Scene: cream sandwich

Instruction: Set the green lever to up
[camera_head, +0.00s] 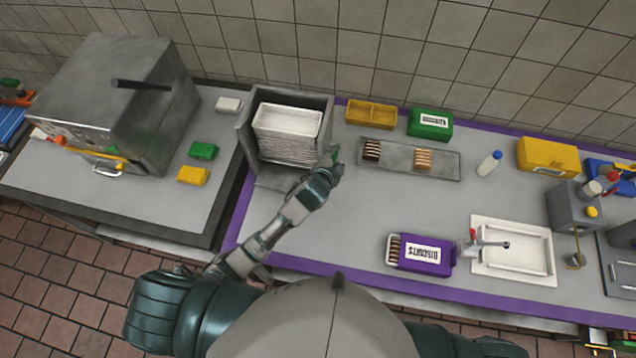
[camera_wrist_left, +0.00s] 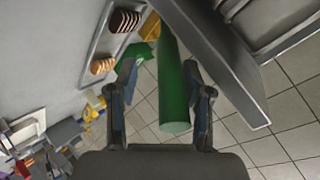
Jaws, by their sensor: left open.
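The green lever (camera_head: 336,154) shows in the head view as a small green bit at the right side of the grey plate holder (camera_head: 243,135), mostly hidden by my left gripper (camera_head: 327,172). In the left wrist view the lever is a long green bar (camera_wrist_left: 174,85) with its round end towards me. My left gripper (camera_wrist_left: 160,72) is open, with one finger on each side of the bar. I cannot tell whether either finger touches it. The lever's base is hidden. My right gripper is not in view.
White trays (camera_head: 288,122) are stacked in the holder. A grey tray with biscuits (camera_head: 398,158), a yellow box (camera_head: 370,114) and a green box (camera_head: 430,123) stand to the right. A purple biscuit box (camera_head: 422,253) is nearer me. The counter middle is clear.

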